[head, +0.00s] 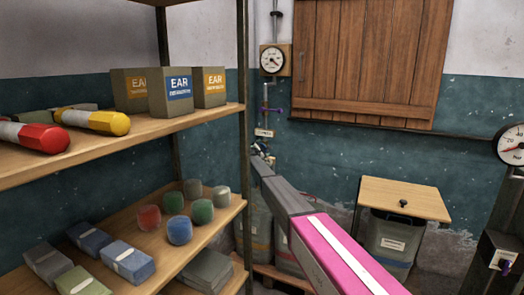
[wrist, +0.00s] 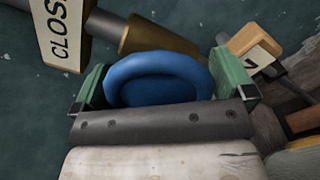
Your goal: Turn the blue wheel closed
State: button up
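The blue wheel (wrist: 158,78) is large in the wrist view, at the end of a brass-coloured stem. My gripper (wrist: 160,82) has its two green fingers wide apart, one on the left and one on the right of the wheel. The wheel fills most of the space between them; I cannot see clear contact at either side. A white sign reading "CLOS..." (wrist: 62,35) is at the upper left, cut off by the frame. In the head view my gripper (head: 261,148) is small and far off at the wall pipe, and the wheel is hardly discernible there.
A wooden shelf (head: 110,140) with boxes and canisters stands at the left. Beside the pipe are a gauge (head: 272,59) and a purple handle (head: 271,110). A wooden-topped bin (head: 400,195) stands at the right. In the wrist view a wooden tag (wrist: 256,42) is close to the right finger.

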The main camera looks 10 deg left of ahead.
jog(key=v, duration=1)
jog(key=shift+s, duration=0.4)
jog(key=shift+a, duration=0.15)
